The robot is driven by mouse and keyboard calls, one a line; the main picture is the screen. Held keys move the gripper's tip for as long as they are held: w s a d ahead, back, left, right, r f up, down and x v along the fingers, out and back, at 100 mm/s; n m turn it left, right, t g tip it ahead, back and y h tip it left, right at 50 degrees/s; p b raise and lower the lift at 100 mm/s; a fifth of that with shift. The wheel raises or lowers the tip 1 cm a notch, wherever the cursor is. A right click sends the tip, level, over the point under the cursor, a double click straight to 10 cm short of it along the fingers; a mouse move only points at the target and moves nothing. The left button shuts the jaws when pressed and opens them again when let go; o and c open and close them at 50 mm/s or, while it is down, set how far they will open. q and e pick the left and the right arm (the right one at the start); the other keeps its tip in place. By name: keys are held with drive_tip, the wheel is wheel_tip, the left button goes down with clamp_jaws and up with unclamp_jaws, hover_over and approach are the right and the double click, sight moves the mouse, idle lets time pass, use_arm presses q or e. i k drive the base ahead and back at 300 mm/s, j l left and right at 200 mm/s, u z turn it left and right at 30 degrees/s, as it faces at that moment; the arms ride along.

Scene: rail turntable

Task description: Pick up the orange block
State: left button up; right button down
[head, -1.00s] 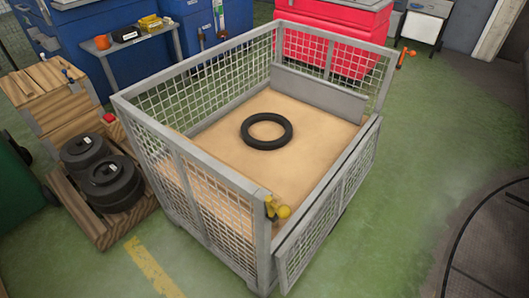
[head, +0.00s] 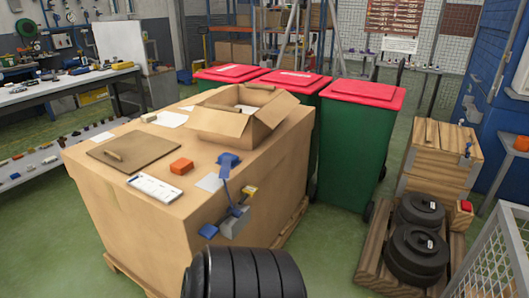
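The orange block (head: 181,166) lies on top of a large cardboard-coloured crate (head: 105,216), near the middle of its top. It sits between a brown board and a white sheet, beside a white keypad-like item. Nothing covers it. Neither of my grippers shows in the head view.
The crate top also holds an open cardboard box (head: 232,121), a brown board (head: 131,150), a white keypad-like item (head: 155,187) and blue tools (head: 229,160). Red-lidded green bins (head: 349,143) stand behind. Black tyres (head: 243,276) stand in front. Black weights (head: 418,248) sit on a pallet at right.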

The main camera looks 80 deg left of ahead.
sight(183, 165)
drive_tip(key=u, duration=3.5)
drive_tip(key=i+l+u, duration=0.15)
drive_tip(key=l+u, duration=0.3)
drive_tip(key=l, duration=0.2)
drive_tip(key=l+u, duration=0.5)
drive_tip(key=l, duration=0.2)
drive_tip(key=i, duration=0.05)
